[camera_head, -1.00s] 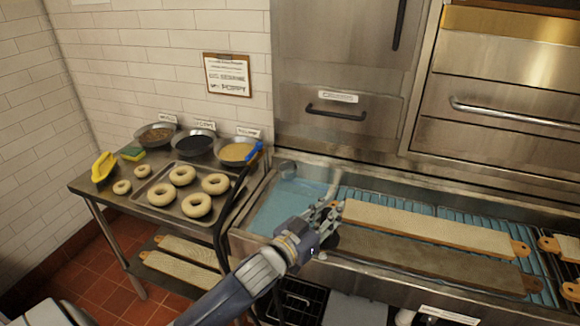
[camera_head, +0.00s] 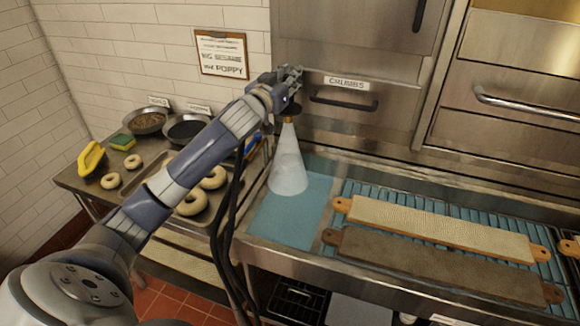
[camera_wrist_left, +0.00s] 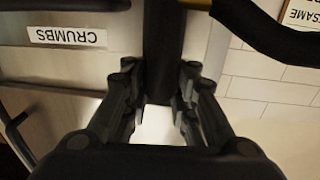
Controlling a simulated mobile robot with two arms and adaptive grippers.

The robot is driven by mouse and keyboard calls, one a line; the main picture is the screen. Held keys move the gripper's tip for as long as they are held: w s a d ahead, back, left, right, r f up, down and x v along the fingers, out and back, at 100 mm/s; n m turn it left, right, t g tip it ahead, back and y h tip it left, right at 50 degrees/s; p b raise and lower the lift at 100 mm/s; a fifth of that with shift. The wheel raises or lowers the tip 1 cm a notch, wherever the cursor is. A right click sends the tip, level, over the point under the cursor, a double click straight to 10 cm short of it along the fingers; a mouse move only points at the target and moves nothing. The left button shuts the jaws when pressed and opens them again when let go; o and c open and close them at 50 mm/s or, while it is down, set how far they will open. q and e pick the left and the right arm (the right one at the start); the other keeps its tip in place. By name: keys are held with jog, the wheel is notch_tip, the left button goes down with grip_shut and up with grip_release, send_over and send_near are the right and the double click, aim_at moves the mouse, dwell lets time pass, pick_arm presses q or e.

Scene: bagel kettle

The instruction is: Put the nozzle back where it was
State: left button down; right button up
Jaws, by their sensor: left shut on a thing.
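My left gripper (camera_head: 287,82) is raised over the left end of the sink, in front of the drawer marked "CRUMBS". It is shut on the nozzle (camera_head: 289,119), whose dark body and brass tip show just below the fingers and point down. A pale cone of spray (camera_head: 288,170) spreads from the tip into the sink. In the left wrist view, the dark nozzle body (camera_wrist_left: 163,50) stands between the finger pairs (camera_wrist_left: 160,105). A blue part (camera_head: 252,145) shows partly behind my arm; I cannot tell what it belongs to. My right gripper is not in view.
The sink's blue basin (camera_head: 275,225) is open below the spray. Boards (camera_head: 440,222) lie on the rack to the right. A black hose (camera_head: 232,215) hangs beside the sink.

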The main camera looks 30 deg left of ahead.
pick_arm(q)
jog(key=shift+d+r, duration=0.1)
jog(key=shift+f, duration=0.2)
notch_tip(320, 180, down, 17)
jog(key=p, duration=0.2)
jog(key=shift+f, duration=0.15)
jog(key=shift+f, duration=0.15)
jog(key=c, duration=1.3)
grip_release()
